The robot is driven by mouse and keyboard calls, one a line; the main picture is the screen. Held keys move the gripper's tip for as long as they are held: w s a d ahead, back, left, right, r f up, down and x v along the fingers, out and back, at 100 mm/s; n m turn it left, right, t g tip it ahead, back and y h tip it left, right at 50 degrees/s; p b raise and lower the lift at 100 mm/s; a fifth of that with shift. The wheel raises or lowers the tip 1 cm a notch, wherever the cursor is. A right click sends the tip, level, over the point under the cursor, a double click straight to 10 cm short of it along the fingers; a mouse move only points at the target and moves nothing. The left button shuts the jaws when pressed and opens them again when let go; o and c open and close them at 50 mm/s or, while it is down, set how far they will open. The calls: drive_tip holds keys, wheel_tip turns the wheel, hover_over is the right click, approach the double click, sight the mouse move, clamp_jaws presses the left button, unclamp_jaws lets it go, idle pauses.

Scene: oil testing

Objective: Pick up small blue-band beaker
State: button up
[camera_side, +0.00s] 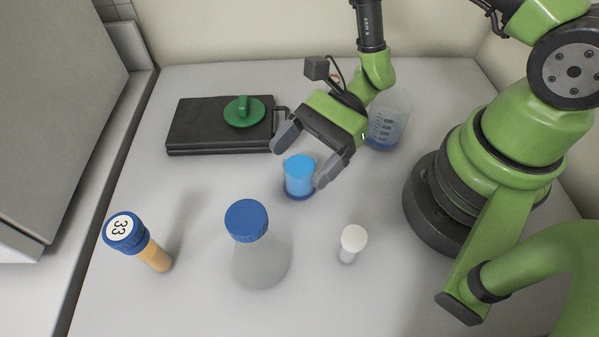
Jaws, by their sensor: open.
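A small beaker with a blue band (299,178) stands upright on the table near the middle of the side view. Its upper part looks light blue and its foot is darker blue. My gripper (303,164) comes down from the upper right and is open, with one finger on each side of the small beaker. The right finger is close to the beaker's side; I cannot tell whether it touches. A larger clear beaker (388,127) with markings and a blue lower part stands behind my gripper, at its right, partly hidden by it.
A black flat device (195,125) with a green knob lies behind left. In front stand a blue-capped clear flask (260,262), a white-capped small vial (352,243) and a tilted-looking blue-capped tube (152,254) marked 33.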

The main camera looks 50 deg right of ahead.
drive_tip(key=shift+x, duration=0.8)
drive_tip(key=shift+c, duration=0.2)
drive_tip(key=c, duration=1)
